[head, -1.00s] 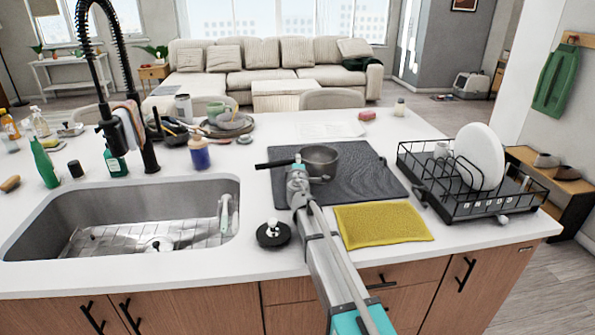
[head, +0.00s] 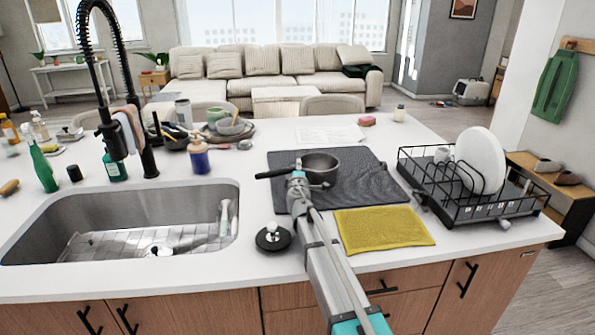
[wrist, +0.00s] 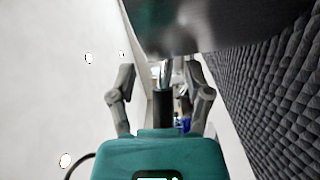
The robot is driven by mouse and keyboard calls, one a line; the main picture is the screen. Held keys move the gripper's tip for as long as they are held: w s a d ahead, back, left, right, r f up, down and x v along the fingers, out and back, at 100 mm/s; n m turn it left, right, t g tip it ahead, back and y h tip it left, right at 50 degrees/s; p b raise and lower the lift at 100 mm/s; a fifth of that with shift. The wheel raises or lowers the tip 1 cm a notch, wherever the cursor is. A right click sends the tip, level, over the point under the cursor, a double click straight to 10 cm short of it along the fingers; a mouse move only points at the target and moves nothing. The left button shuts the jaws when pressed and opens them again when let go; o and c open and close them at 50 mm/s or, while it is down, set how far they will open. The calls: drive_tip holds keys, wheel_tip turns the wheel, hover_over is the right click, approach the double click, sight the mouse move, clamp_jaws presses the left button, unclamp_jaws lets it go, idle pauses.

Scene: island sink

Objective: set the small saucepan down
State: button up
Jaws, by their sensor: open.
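The small saucepan (head: 321,166), a grey metal pan with a black handle (head: 274,173), sits upright on the dark textured mat (head: 372,192), apparently resting on it. My gripper (head: 298,172) reaches over the counter to the handle, just left of the pan body. In the wrist view my gripper (wrist: 161,78) has its two fingers spread apart, with the black handle (wrist: 163,108) between them. The pan's shiny body (wrist: 210,22) fills the top of that view, and the mat (wrist: 270,90) runs along its right side. The pan's underside contact is hidden.
A yellow cloth (head: 384,227) lies in front of the mat. A black dish rack (head: 470,205) with a white plate stands at right. The sink (head: 130,225) is at left, with a black round stopper (head: 273,237) beside it. Bowls and plates (head: 225,128) stand behind.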

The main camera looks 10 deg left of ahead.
drive_tip(key=shift+s, duration=0.15)
drive_tip(key=s, duration=0.4)
drive_tip(key=s+d, duration=0.1)
drive_tip(key=s, duration=0.6)
drive_tip(key=shift+s+d, duration=0.3)
drive_tip(key=shift+s, duration=0.05)
idle(1.6)
